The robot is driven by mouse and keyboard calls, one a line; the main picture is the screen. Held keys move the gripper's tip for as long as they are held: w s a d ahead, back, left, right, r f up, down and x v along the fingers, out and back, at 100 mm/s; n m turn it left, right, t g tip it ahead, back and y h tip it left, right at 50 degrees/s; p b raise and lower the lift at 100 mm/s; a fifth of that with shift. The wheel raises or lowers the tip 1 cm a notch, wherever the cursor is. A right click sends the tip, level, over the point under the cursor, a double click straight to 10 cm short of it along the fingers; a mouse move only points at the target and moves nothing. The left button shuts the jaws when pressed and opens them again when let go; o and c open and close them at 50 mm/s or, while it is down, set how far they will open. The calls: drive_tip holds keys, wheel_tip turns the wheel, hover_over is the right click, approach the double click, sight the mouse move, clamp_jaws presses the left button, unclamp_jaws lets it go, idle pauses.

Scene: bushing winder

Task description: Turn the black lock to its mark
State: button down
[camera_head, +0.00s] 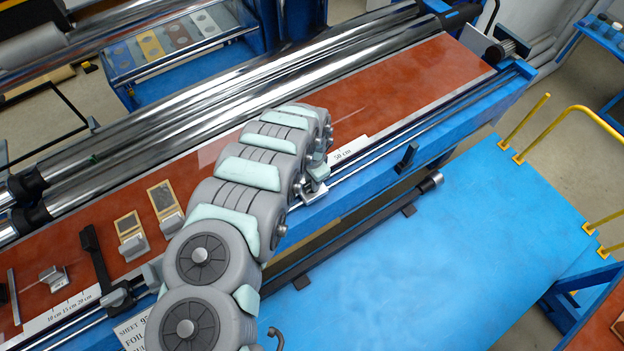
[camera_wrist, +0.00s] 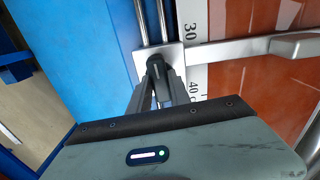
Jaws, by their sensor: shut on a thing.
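The black lock (camera_wrist: 160,82) shows in the wrist view as a small dark lever on a silver slider block (camera_wrist: 176,57). My gripper (camera_wrist: 157,76) is shut on it, one finger on each side, and the fingers hide part of it. I cannot make out the lock's mark. In the head view, my arm reaches from the bottom to the front rail, and my gripper (camera_head: 318,172) is at the silver slider block (camera_head: 314,194). The lock itself is hidden there by the gripper.
The slider rides on thin rails (camera_wrist: 150,18) beside a white ruler (camera_wrist: 194,80); a flat silver arm (camera_wrist: 245,48) extends from it over the red-brown table (camera_head: 400,85). Another slider with a black arm (camera_head: 95,258) stands left. Shiny rollers (camera_head: 230,95) run behind.

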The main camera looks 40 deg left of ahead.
drive_tip(key=shift+m, duration=0.4)
drive_tip(key=c, duration=1.2)
unclamp_jaws()
drive_tip(key=shift+r, duration=0.15)
wheel_tip(320, 180, up, 10)
drive_tip(key=shift+r+b, duration=0.25)
drive_tip(key=shift+b, duration=0.2)
